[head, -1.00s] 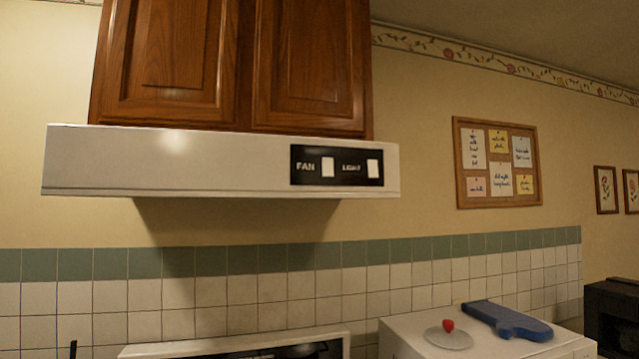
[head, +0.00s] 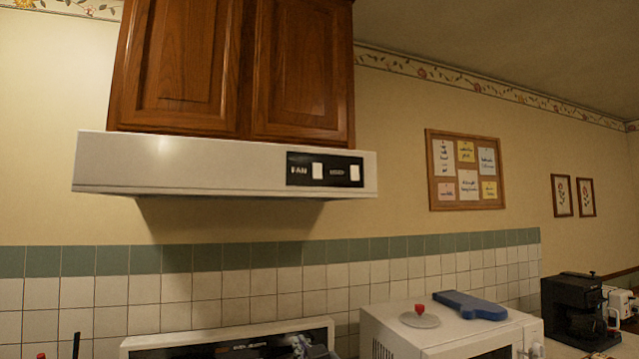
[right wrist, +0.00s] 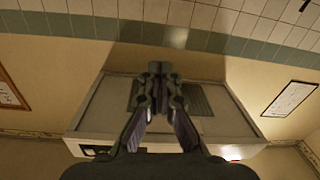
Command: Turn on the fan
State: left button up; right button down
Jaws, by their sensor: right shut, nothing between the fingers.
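The white range hood (head: 200,165) hangs under the wooden cabinet. On its front right is a black panel with the fan switch (head: 318,171), a white rocker beside the word FAN, and a similar light switch (head: 355,174) to its right. The rocker's on or off position cannot be told. My right gripper (head: 318,350) just enters at the bottom edge, well below the hood and touching nothing visible. In the right wrist view my right gripper (right wrist: 160,68) is shut and empty, with the hood's underside (right wrist: 205,122) beyond it, seen upside down. My left gripper is not in view.
The stove back panel (head: 225,340) is below the hood. A white microwave (head: 385,325) at the right carries a red-knobbed lid (head: 420,318) and a blue board (head: 470,305). A black coffee maker (head: 572,310) stands further right. The space in front of the hood looks clear.

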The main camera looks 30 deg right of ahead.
aim_at(318, 174)
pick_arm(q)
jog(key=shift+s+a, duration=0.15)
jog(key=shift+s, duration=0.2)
pick_arm(e)
jog(key=s+d+r+t, duration=0.2)
jog(key=r, duration=0.8)
jog(key=s+d+r+m+t+h, duration=0.1)
jog(key=s+d+r+t, duration=0.1)
jog(key=r, duration=0.8)
jog(key=s+d+r+m+t+h, duration=0.1)
jog(key=s+d+r+t, duration=0.1)
jog(key=r, duration=0.9)
jog(key=shift+t, duration=0.7)
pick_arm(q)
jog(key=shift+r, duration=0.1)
